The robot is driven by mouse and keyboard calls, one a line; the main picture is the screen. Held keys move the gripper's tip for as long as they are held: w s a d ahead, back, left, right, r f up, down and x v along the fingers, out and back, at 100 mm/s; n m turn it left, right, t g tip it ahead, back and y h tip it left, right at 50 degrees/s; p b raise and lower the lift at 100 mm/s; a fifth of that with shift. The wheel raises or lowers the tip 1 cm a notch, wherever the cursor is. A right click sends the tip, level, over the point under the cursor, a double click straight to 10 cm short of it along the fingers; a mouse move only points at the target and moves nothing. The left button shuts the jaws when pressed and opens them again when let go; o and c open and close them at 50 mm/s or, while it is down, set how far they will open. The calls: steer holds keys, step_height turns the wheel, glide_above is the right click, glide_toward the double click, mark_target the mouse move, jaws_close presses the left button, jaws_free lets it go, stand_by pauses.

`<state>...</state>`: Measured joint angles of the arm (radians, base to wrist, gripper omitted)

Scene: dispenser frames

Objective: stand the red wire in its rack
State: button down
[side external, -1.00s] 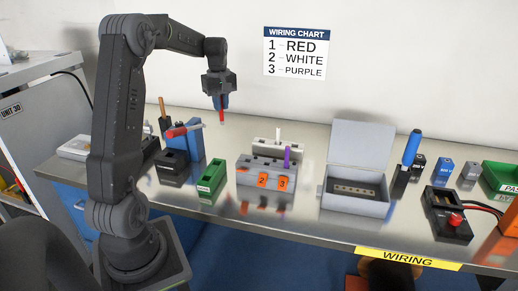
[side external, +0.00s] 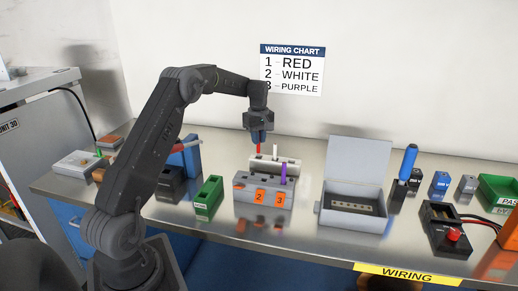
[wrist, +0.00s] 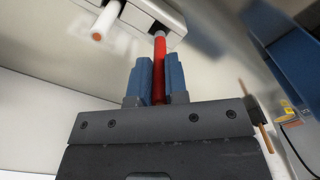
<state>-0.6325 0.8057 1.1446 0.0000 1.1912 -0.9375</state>
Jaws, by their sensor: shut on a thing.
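My gripper (side external: 259,137) is shut on the red wire (side external: 258,149), which hangs roughly upright below the fingers. In the wrist view, my blue fingers (wrist: 160,82) clasp the red wire (wrist: 160,60), and its far end meets the edge of a slot in the white rack (wrist: 143,9). I cannot tell whether the end is inside the slot or just above it. The white rack (side external: 290,163) has a white wire (side external: 275,151) standing in it, also in the wrist view (wrist: 106,20). The purple wire (side external: 283,173) stands in the grey numbered block (side external: 243,197) in front.
A green block (side external: 208,198) stands left of the grey block, and an open grey box (side external: 355,213) stands to the right. A blue holder (side external: 193,157) is behind my arm. A wiring chart (side external: 292,70) on the wall lists red, white, purple.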

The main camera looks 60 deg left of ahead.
mark_target(259, 156)
steer(key=shift+w+f, duration=0.1)
steer(key=shift+f, duration=1.95)
steer(key=shift+f, duration=0.15)
steer(key=c, duration=1.1)
jaws_free()
steer(key=shift+d, duration=0.1)
steer(key=shift+c, duration=0.2)
